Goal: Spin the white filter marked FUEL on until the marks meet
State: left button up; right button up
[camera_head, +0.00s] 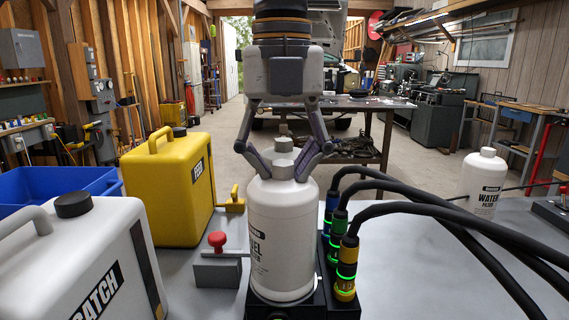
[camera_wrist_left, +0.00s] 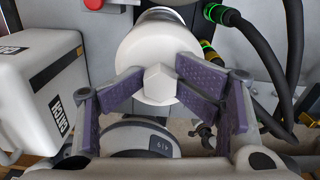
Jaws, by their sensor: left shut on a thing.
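The white FUEL filter (camera_head: 282,235) stands upright on a black base (camera_head: 262,308) at the front middle of the bench, its label partly turned to the left. It also shows in the left wrist view (camera_wrist_left: 150,44). The left wrist view shows the gripper's pads (camera_wrist_left: 159,82) against two sides of the nut. I cannot make out the marks on filter and base. My right gripper is not in view.
Hoses with blue, green and yellow connectors (camera_head: 345,270) stand close right of the filter. A red-knobbed block (camera_head: 217,270), yellow FEED can (camera_head: 168,185), white CATCH can (camera_head: 75,262) and blue bin (camera_head: 50,184) are left. A white WATER filter (camera_head: 483,186) stands far right.

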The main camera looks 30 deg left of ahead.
pick_arm(q)
jog(key=n, duration=0.5)
jog(key=shift+s+a+f, duration=0.1)
jog(key=shift+f, duration=0.1)
jog(key=n, duration=0.5)
jog(key=shift+s+n, duration=0.1)
jog(key=shift+n, duration=0.2)
jog(key=shift+c, duration=0.6)
